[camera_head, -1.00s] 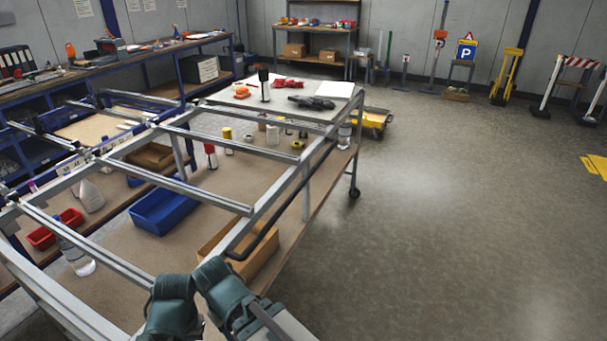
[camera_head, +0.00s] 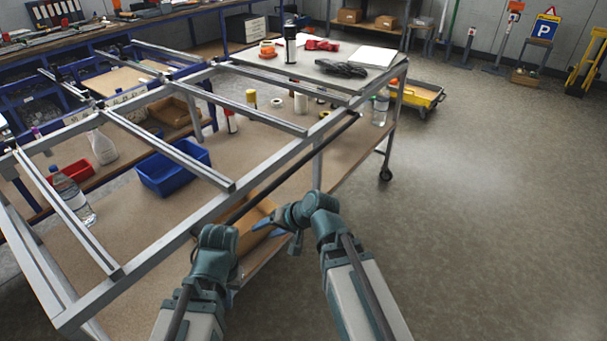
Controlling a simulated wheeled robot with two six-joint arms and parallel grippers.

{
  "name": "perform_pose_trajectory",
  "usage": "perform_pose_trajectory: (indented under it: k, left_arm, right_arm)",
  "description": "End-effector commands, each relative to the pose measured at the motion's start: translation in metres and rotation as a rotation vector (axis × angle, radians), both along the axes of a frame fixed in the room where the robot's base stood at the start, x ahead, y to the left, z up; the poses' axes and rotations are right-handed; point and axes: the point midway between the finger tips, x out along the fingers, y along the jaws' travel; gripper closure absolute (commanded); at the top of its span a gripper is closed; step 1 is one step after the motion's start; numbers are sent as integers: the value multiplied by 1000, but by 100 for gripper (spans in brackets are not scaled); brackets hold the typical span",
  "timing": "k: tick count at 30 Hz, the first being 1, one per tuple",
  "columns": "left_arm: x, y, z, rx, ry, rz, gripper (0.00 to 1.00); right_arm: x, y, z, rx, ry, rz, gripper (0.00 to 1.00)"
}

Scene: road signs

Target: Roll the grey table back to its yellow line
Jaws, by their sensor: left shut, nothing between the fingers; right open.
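The grey table (camera_head: 282,158) is a metal frame with open cross rails, a flat grey top at its far end and a brown lower shelf (camera_head: 125,262). A black caster (camera_head: 386,175) shows at its far right corner. A dark handle bar (camera_head: 300,158) runs along its right side. My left gripper (camera_head: 217,234) is low at the near right side of the table, close to the bar's near end; its fingers are mostly hidden. My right gripper (camera_head: 268,226) points left, just right of the bar and apart from it as far as I see. No yellow line shows on the floor.
Tools and a black glove (camera_head: 342,68) lie on the top. A yellow cart (camera_head: 422,97) stands behind. The floor (camera_head: 480,210) on the right is open.

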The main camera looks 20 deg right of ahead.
Motion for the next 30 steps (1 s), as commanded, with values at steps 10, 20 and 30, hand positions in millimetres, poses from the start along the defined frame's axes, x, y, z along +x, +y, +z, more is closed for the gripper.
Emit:
perform_pose_trajectory:
  k: [10,20,30]
  left_arm:
    - [0,0,-60,0,0,-1,100]
    - [0,0,-64,0,0,-1,100]
    - [0,0,-74,0,0,-1,100]
  right_arm:
    - [88,-157,44,546,-310,-622,43]
    - [94,-194,58,642,-364,-736,43]
    - [145,-181,46,641,-362,-732,43]
